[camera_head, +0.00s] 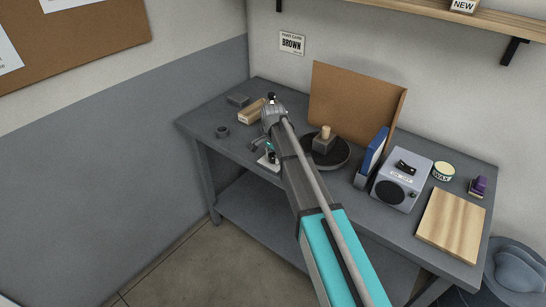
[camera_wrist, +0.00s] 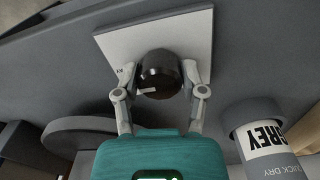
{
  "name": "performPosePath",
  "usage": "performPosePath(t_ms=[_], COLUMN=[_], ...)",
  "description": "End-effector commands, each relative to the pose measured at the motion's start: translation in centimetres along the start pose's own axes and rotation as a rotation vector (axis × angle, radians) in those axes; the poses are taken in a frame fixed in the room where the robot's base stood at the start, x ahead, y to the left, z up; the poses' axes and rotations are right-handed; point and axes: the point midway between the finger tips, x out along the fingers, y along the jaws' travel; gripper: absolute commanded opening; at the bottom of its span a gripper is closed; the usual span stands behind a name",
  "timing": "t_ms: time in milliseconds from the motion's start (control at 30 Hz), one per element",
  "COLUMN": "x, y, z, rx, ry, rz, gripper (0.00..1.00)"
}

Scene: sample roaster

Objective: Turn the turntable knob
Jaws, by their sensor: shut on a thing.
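The knob (camera_wrist: 160,74) is dark and round with a pale pointer mark, on a pale square plate (camera_wrist: 118,44) in the wrist view. My gripper (camera_wrist: 158,78) has one finger on each side of the knob and is shut on it. In the head view, the plate (camera_head: 267,164) shows at the bench's front edge beside my arm, and the knob is mostly hidden. The turntable (camera_head: 340,154) is a dark round disc right of my arm, bearing a grey block with a wooden top (camera_head: 324,140).
A paint can marked GREY (camera_wrist: 265,135) stands close right of my gripper in the wrist view. A cardboard screen (camera_head: 355,100) stands behind the turntable. Right of it are a blue panel (camera_head: 373,155), a grey speaker box (camera_head: 402,180), a wax tin (camera_head: 443,171) and a wooden board (camera_head: 452,224).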

Motion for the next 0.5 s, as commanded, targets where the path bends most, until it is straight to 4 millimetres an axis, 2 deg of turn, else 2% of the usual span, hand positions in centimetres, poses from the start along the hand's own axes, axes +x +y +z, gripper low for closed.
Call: performPosePath(t_ms=[300,333,500], x=[0.02,0.01,0.01], y=[0.05,0.05,0.04], z=[0.02,0.02,0.01], rx=[0.003,0.003,0.003], ry=[-0.001,-0.001,-0.001], rz=[0.001,0.001,0.001], gripper=[0.06,0.59,0.88])
